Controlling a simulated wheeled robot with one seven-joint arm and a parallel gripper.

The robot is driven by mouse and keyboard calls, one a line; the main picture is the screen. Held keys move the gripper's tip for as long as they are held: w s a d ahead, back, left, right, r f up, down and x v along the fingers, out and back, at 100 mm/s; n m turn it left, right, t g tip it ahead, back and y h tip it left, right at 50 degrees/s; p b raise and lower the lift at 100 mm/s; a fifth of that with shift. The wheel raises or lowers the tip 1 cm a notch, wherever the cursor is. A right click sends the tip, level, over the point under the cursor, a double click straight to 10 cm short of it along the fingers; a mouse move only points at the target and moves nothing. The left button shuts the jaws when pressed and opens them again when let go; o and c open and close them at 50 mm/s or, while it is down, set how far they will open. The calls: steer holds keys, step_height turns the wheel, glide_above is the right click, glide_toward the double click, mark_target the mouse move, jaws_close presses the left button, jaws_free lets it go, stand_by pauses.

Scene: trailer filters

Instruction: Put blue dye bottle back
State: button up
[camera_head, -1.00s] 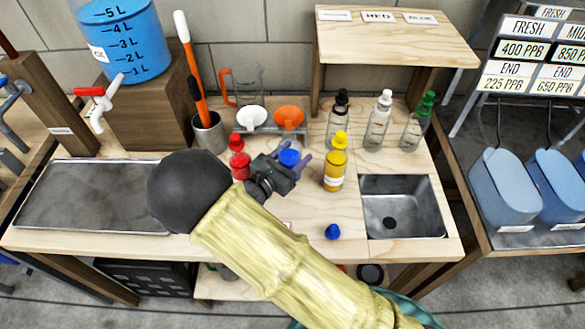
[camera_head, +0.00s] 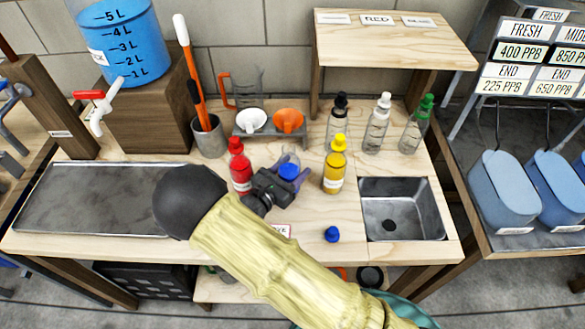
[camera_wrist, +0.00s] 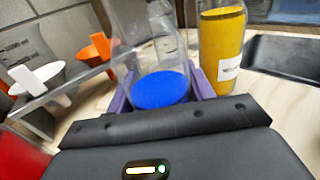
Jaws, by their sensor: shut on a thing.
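My gripper (camera_head: 288,178) is shut on a clear bottle with blue dye (camera_head: 289,170), between the red and yellow bottles. In the wrist view the purple fingers flank the bottle (camera_wrist: 160,90), with blue dye low in it and clear walls above. It looks roughly upright; my gripper hides its base, so I cannot tell whether it touches the table. No cap shows on it. A blue cap (camera_head: 332,233) lies apart on the table, left of the sink.
Red (camera_head: 239,168) and yellow (camera_head: 335,165) bottles stand close on either side. Behind are clear bottles with black (camera_head: 338,120), white (camera_head: 377,125) and green (camera_head: 417,125) caps, and a funnel rack (camera_head: 270,130). A sink (camera_head: 402,210) is at right. A label card (camera_head: 283,230) lies in front.

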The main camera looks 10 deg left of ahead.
steer(key=shift+f, duration=0.1)
steer(key=o, duration=1.2)
steer(key=shift+r, duration=0.2)
steer(key=b+v, duration=0.1)
steer(key=v, duration=1.1)
